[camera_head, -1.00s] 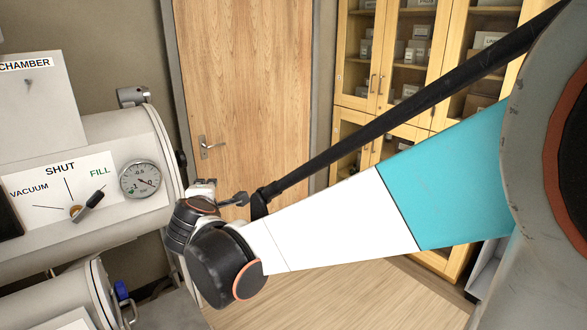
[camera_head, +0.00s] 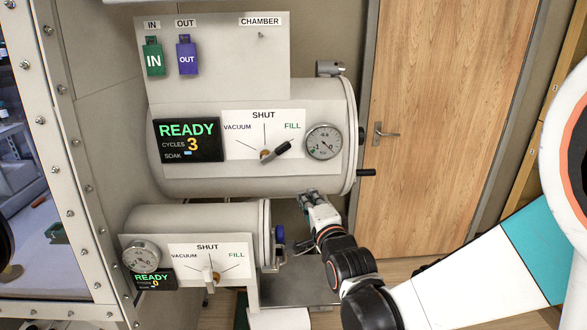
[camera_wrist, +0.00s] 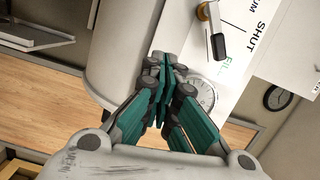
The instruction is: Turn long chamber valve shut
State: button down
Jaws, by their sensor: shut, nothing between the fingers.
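The upper, larger chamber (camera_head: 200,182) has a white valve plate marked VACUUM, SHUT and FILL. Its dark valve lever (camera_head: 277,152) points up and right, toward FILL. The lever also shows at the top of the wrist view (camera_wrist: 216,32), with the FILL and SHUT lettering beside it. My gripper (camera_head: 307,197) is below the right end of this chamber, below and right of the lever and apart from it. In the wrist view my gripper (camera_wrist: 164,62) has its fingers together and empty, in front of the chamber and near the gauge.
A round gauge (camera_head: 324,142) sits right of the valve plate. A smaller chamber (camera_head: 195,222) below has its own valve lever (camera_head: 211,274). A dark rod (camera_head: 367,172) sticks out at the upper chamber's right end. A wooden door (camera_head: 440,120) stands behind.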

aim_at(276, 152)
jog(key=w+a+r+m+b, duration=0.1)
jog(key=w+m, duration=0.1)
jog(key=m, duration=0.2)
jog(key=w+a+r+m+t+b, duration=0.1)
jog(key=w+r+m, duration=0.1)
jog(key=w+m, duration=0.1)
jog(key=w+a+r+m+t+b, duration=0.1)
jog(key=w+r+m, duration=0.1)
jog(key=m, duration=0.3)
jog(key=shift+w+r+m, duration=0.25)
jog(key=shift+w+m, duration=0.15)
jog(key=shift+w, duration=0.2)
